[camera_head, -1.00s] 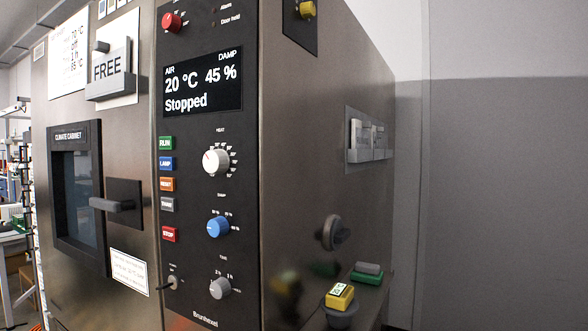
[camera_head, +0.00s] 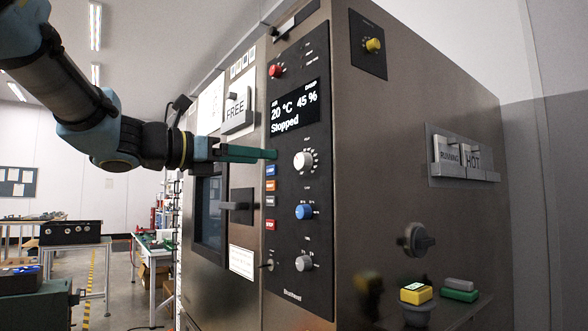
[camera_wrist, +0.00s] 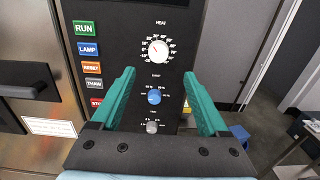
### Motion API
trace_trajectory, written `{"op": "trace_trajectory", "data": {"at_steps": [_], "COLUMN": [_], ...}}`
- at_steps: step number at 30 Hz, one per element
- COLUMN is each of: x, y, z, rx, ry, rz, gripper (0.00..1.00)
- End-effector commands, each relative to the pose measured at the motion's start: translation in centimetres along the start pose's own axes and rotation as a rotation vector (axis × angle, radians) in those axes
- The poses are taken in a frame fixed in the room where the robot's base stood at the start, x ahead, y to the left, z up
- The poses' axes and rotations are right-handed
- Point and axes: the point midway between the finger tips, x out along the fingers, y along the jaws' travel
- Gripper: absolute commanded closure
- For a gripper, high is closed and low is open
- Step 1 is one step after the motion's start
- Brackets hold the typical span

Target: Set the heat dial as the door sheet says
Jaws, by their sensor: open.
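The white heat dial (camera_head: 303,160) is on the black control panel, under the display. It also shows in the wrist view (camera_wrist: 157,51), under the word HEAT, with a small reddish mark near its middle and a ring of numbers too small to read surely. My gripper (camera_head: 275,154) has teal fingers. It is open and empty, in front of the panel and left of the heat dial in the head view. In the wrist view the dial lies beyond the gap between the fingertips (camera_wrist: 158,77), not touched. A white sheet (camera_head: 210,106) hangs on the door; its text is unreadable now.
The display (camera_head: 295,105) reads 20 °C, 45 %, Stopped. A blue dial (camera_head: 304,211) and a grey dial (camera_head: 304,263) sit below the heat dial. Coloured buttons run down the left. The door handle (camera_head: 236,206) juts out. Yellow and green blocks lie on a side shelf.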

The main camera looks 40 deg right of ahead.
Motion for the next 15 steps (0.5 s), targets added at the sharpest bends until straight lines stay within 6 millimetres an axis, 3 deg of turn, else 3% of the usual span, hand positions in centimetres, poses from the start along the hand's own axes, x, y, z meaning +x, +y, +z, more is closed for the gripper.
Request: {"op": "trace_trajectory", "data": {"at_steps": [15], "x": [8.6], "y": [0.1], "z": [0.0], "rx": [-0.001], "ry": [0.004], "rz": [0.001], "gripper": [0.22]}}
